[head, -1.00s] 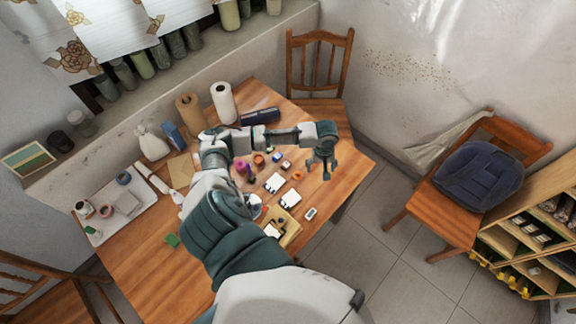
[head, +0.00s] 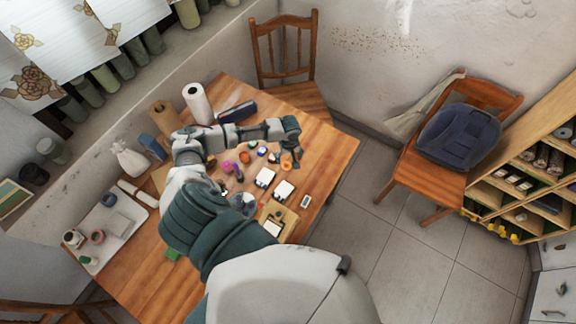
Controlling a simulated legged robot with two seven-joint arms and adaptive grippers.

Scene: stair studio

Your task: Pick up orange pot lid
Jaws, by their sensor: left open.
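The orange pot lid (head: 286,162) is a small round orange piece on the wooden table (head: 325,150), right of the group of small jars. My left gripper (head: 291,156) is open and points down at the lid. Its fingers overlap the lid in the picture and partly hide it. I cannot tell whether they touch it or are still above it. My right gripper is not in view.
A paper towel roll (head: 197,103) stands behind. The table's right end is clear.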

